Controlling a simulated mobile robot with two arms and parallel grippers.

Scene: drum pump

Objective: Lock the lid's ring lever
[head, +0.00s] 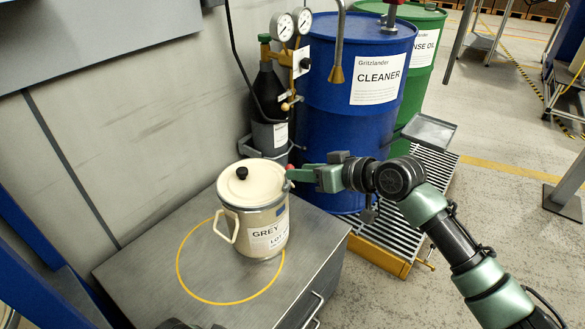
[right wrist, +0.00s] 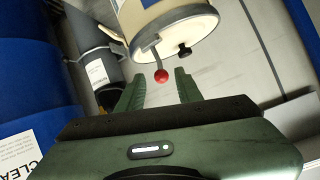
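A cream pail (head: 257,228) stands upright on a grey metal cabinet. Its cream lid (head: 262,183) sits on top, with a black knob in the middle. The ring lever (right wrist: 154,50) is a thin grey arm at the lid's rim, ending in a red ball (right wrist: 161,76). In the head view the lever is mostly hidden, with a little red at my gripper's tip. My right gripper (right wrist: 158,82) is open, with the red ball between or just beyond its fingertips; I cannot tell whether they touch.
The cabinet top (head: 135,260) has a yellow circle marked around the pail and is otherwise clear. A blue drum (head: 335,110) and a green drum (head: 428,50) stand behind on a grated pallet. A dark bottle with gauges (head: 270,95) stands by the wall.

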